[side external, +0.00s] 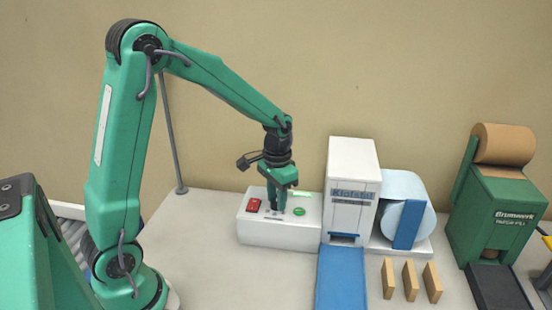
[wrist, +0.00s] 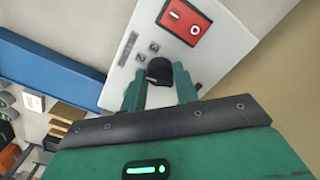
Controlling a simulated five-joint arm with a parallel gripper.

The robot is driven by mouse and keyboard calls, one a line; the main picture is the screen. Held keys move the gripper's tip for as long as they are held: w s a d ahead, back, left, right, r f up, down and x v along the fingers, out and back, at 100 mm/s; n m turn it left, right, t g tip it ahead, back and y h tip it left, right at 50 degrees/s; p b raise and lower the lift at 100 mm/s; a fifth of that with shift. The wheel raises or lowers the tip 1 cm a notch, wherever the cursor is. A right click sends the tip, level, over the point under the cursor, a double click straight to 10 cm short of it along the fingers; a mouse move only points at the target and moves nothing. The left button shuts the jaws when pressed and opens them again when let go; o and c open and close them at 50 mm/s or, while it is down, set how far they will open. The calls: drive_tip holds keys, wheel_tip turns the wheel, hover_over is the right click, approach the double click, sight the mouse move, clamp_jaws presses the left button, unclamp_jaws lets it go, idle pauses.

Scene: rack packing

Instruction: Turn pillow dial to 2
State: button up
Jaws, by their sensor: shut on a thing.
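The pillow dial (wrist: 159,70) is a small black knob on a white control panel (wrist: 202,67). In the side view my gripper (side external: 277,208) points straight down onto the top of the white control box (side external: 280,236), and the dial is hidden behind the fingers. The pillow machine (side external: 351,185), a white housing with a blue chute (side external: 342,280), adjoins the box on the right.
A red rocker switch (side external: 253,205) and a green button (side external: 299,211) flank my gripper on the box top. A pale blue film roll (side external: 402,188) stands right of the housing. Several tan blocks (side external: 409,280) stand in front. A green paper machine (side external: 497,215) is at far right.

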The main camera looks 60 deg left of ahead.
sight(276, 197)
drive_tip(key=shift+a+f+m, duration=0.1)
drive_tip(key=shift+a+m, duration=0.1)
drive_tip(key=shift+m, duration=0.8)
drive_tip(key=o, duration=1)
drive_tip(key=shift+d+r, duration=0.1)
drive_tip(key=shift+r, duration=0.1)
drive_tip(key=shift+w+r, duration=0.1)
drive_tip(key=shift+r, duration=3.65)
